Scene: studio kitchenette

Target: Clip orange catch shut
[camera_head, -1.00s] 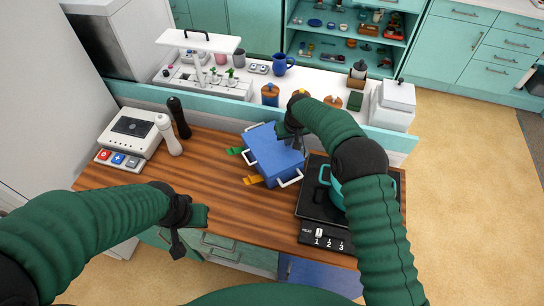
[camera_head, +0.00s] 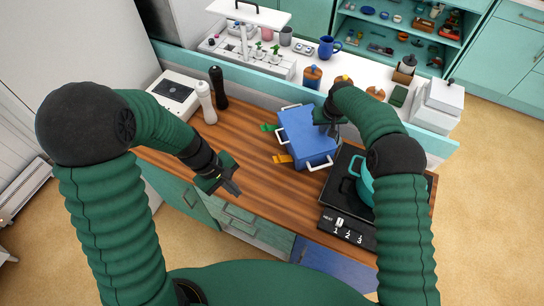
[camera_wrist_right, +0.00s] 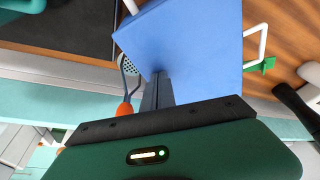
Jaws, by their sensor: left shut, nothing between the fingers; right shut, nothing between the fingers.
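The blue box (camera_head: 306,138) with white handles sits on the wooden counter. Its orange catch (camera_head: 283,159) sticks out from its left side, near the front corner. A green catch (camera_head: 269,127) sticks out from the same side further back and also shows in the right wrist view (camera_wrist_right: 262,65). My left gripper (camera_head: 232,188) is shut and empty, above the counter to the left of and nearer than the orange catch, apart from it. My right gripper (camera_head: 330,128) is shut at the box's right part; its fingers (camera_wrist_right: 157,92) point at the blue surface. I cannot tell whether they touch it.
A black hob (camera_head: 343,188) with a teal pot (camera_head: 364,183) stands right of the box. Salt and pepper mills (camera_head: 206,102) and a white scale-like device (camera_head: 174,93) are at the back left. The counter left of the box is clear.

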